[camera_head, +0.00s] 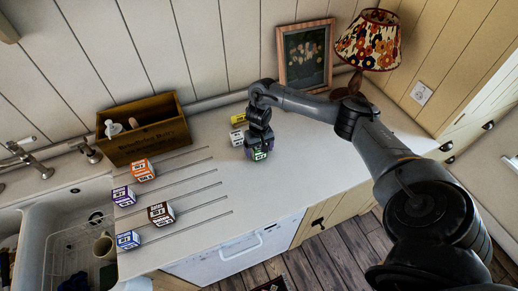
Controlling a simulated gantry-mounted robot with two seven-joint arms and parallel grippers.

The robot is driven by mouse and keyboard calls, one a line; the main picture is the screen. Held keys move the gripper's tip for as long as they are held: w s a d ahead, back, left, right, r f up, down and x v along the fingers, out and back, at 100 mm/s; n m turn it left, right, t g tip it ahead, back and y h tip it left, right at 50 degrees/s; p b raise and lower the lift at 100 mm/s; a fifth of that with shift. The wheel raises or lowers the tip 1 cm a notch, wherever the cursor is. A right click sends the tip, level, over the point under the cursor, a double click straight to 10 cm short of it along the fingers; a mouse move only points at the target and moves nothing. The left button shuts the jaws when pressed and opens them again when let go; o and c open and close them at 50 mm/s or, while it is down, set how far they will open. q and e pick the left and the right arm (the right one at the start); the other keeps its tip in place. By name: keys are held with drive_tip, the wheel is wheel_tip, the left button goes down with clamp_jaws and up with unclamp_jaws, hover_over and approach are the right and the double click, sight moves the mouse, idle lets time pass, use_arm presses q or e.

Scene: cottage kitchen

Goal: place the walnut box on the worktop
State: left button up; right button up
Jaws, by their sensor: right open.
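Several small labelled boxes stand on the white worktop (275,195). A brown-and-white box (161,214) sits between thin metal rods at the left; its label is too small to read, so I cannot tell for sure that it is the walnut box. My right gripper (259,148) points down at a dark box with a green patch (260,155) in the middle of the worktop. The gripper is open; its fingers are small and partly hide that box. I cannot tell whether they touch it. My left gripper is out of view.
Orange (140,170), purple (123,196) and blue (128,240) boxes stand near the rods (205,188). White (237,137) and yellow (240,118) boxes are beside my gripper. A wooden crate (145,137), picture frame (304,58) and lamp (368,40) stand behind. The right front worktop is clear.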

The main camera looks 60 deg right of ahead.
drive_tip(key=shift+r, duration=0.15)
